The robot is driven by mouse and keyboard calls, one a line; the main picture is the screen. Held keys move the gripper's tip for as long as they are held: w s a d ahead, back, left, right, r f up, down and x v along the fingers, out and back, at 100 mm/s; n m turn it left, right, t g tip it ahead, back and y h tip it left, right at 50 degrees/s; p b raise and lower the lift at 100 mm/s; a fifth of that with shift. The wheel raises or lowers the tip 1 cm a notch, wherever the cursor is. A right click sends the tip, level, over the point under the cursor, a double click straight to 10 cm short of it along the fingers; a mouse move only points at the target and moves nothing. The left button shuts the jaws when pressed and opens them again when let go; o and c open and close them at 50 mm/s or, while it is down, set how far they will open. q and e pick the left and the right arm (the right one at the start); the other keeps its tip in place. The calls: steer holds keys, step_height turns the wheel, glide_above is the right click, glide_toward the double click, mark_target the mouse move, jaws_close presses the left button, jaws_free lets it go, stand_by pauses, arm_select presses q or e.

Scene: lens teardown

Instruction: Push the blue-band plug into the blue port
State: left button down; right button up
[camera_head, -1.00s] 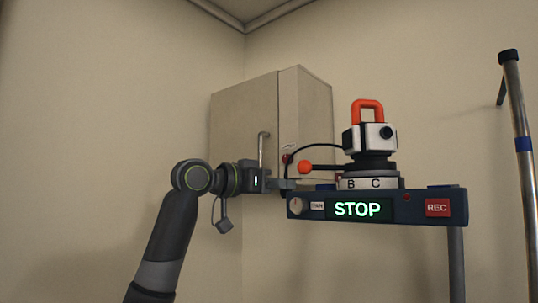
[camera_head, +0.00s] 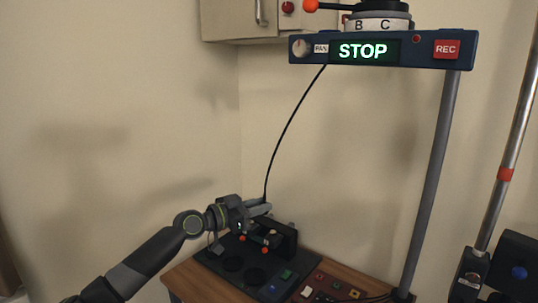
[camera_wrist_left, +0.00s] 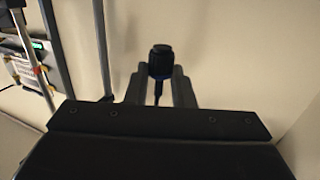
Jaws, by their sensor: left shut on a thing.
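My left gripper (camera_head: 262,209) is low over the dark console on the desk. In the left wrist view its fingers (camera_wrist_left: 160,88) are shut on a black plug (camera_wrist_left: 161,58), with a dark blue band (camera_wrist_left: 160,77) just above the grip. A black cable (camera_head: 286,127) runs from the gripper up to the blue display bar. A small blue spot (camera_head: 271,288) shows on the console's front; I cannot tell whether it is the blue port. A blue disc (camera_head: 519,272) also shows on a dark box at the right. My right gripper is not in view.
The dark console (camera_head: 215,263) carries round wells, an upright dark block and orange knobs. The wooden desk (camera_head: 205,285) shows around it. The display bar (camera_head: 420,53) reads STOP and stands on a grey post (camera_head: 432,170). A metal pole (camera_head: 513,130) stands at the right.

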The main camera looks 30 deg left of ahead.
arm_select(q)
steer(key=s+a+f+n+y, duration=0.1)
steer(key=s+a+f, duration=0.15)
steer(key=f, duration=0.45)
steer(key=s+a+f+y, duration=0.1)
steer(key=s+a+f, duration=0.15)
steer(key=f, duration=0.45)
steer(key=s+a+f+n+y, duration=0.1)
steer(key=s+a+f, duration=0.1)
steer(key=s+f, duration=0.3)
steer(key=d+m+h, duration=0.2)
steer(key=d+h, duration=0.2)
steer(key=d, duration=1.1)
steer(key=s+d+r+m+b, duration=0.1)
steer(key=s+d+r+b, duration=0.3)
steer(key=s+d, duration=0.7)
steer(key=shift+d+r+g+h, duration=0.15)
steer(key=shift+d+g+h, duration=0.2)
steer(key=shift+d, duration=0.9)
